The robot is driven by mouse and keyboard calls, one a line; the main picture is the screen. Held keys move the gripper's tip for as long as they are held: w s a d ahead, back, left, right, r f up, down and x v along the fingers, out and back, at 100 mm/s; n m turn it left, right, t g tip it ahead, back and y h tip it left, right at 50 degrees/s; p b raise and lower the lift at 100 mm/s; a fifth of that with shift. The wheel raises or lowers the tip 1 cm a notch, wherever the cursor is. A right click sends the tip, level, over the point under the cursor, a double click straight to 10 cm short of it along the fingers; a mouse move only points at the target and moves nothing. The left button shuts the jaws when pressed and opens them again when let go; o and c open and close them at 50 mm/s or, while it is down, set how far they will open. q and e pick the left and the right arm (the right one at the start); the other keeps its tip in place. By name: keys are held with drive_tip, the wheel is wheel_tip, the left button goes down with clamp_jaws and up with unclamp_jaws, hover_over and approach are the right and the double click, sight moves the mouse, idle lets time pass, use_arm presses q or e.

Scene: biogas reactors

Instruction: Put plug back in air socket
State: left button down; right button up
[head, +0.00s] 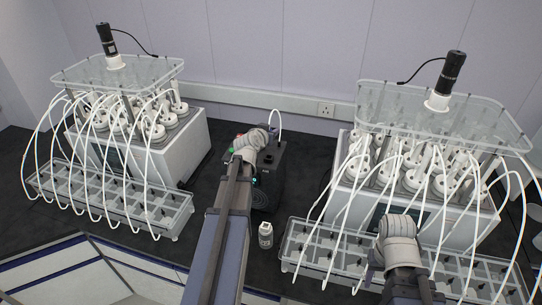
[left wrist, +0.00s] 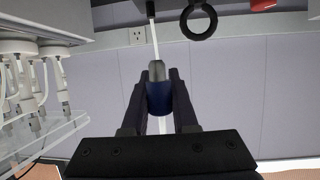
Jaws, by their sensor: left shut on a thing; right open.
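In the left wrist view, my left gripper (left wrist: 160,82) is shut on a blue plug (left wrist: 159,98) with a grey end. A thin white tube runs from the plug toward a dark part at the top edge. A black ring (left wrist: 198,20) shows above and right of the plug, apart from it. In the head view, my left arm reaches over the black device (head: 270,185) between the two reactors, and its wrist hides part of the device's top. I cannot make out the air socket. My right gripper (head: 373,264) is open in front of the right reactor; its fingers are mostly hidden.
The left reactor (head: 190,145) and right reactor (head: 465,232) flank the device, with looping white tubes and clear racks (head: 100,200) in front. A wall outlet (head: 326,109) is behind. A red part (left wrist: 262,4) shows at the wrist view's top.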

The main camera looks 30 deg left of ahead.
use_arm(q)
drive_tip(key=b, duration=0.4)
hover_over(271, 151)
drive_tip(key=s+d, duration=0.2)
drive_tip(key=f, duration=0.5)
drive_tip(key=shift+s+a+f, duration=0.15)
drive_tip(key=shift+a, duration=0.05)
drive_tip(key=shift+f+b, duration=0.1)
drive_tip(key=shift+b, duration=0.25)
wheel_tip(271, 151, down, 4)
drive_tip(key=b, duration=0.3)
drive_tip(key=shift+r, duration=0.25)
drive_tip(key=shift+f+b, duration=0.15)
drive_tip(key=shift+b, duration=0.25)
drive_tip(key=c, duration=0.7)
unclamp_jaws()
